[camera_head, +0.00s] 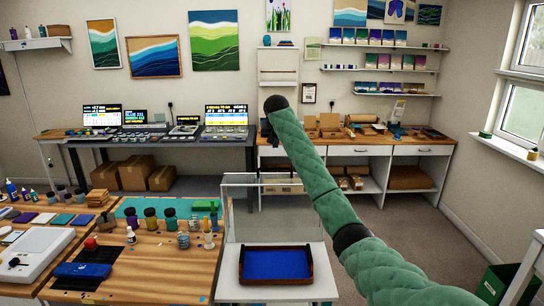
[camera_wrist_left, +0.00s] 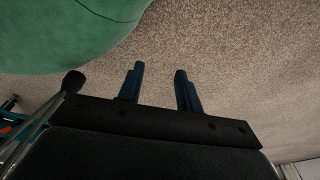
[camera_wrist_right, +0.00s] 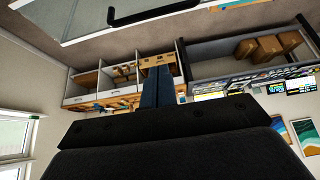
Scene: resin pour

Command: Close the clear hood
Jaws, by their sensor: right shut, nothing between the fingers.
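The clear hood (camera_head: 251,212) stands around and behind a dark tray (camera_head: 242,277) of blue on a white stand. Its see-through panes and pale edges show faintly, and my right arm crosses its right side. How far its lid is raised is hard to tell. In the right wrist view a clear panel (camera_wrist_right: 85,20) with a black bar handle lies across the top, apart from my fingers. My right gripper (camera_wrist_right: 157,86) is shut and empty; in the head view its dark hand (camera_head: 269,132) is raised above the hood. My left gripper (camera_wrist_left: 160,78) is open and empty over carpet.
A wooden worktable (camera_head: 140,280) with bottles, paint jars and a white scale (camera_head: 32,252) stands to the left of the hood. A back bench (camera_head: 390,151) and a screen desk (camera_head: 180,139) line the wall.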

